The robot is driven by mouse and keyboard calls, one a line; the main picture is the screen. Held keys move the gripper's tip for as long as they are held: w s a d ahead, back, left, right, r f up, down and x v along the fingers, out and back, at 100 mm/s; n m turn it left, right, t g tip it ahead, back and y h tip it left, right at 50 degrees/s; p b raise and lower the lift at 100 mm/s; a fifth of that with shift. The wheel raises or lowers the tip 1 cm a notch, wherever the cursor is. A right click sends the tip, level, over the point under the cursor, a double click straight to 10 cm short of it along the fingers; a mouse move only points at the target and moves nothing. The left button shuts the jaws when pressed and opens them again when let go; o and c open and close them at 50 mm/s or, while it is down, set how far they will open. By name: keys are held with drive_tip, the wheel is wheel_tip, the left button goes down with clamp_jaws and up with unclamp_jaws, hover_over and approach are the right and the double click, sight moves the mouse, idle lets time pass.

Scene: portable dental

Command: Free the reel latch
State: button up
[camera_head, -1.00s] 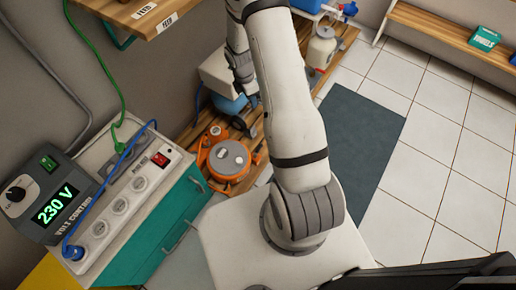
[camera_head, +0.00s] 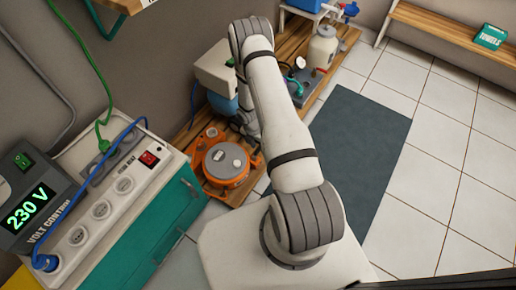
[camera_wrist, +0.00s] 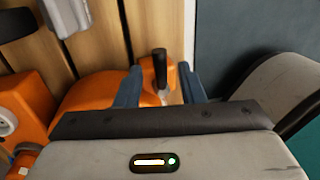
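The orange cable reel (camera_head: 222,172) with a grey round hub lies on the wooden bench in the head view. In the wrist view its orange body (camera_wrist: 92,95) fills the lower left and runs under my gripper. A short black upright lever (camera_wrist: 160,68), which looks like the reel latch, stands on an orange part. My gripper (camera_wrist: 159,84) is open, with one blue-grey finger on each side of the lever. There is a visible gap on both sides; whether a finger touches it lower down is hidden. In the head view my arm hides the gripper.
A power box with sockets (camera_head: 112,208) and a 230 V display unit (camera_head: 30,205) stand at left above teal drawers. A white canister (camera_head: 322,48) stands farther along the bench (camera_head: 190,133). The tiled floor and dark mat (camera_head: 355,150) at right are clear.

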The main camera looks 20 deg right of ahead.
drive_tip(key=shift+s+f, duration=0.1)
drive_tip(key=shift+f, duration=0.4)
drive_tip(key=shift+c, duration=0.4)
clamp_jaws()
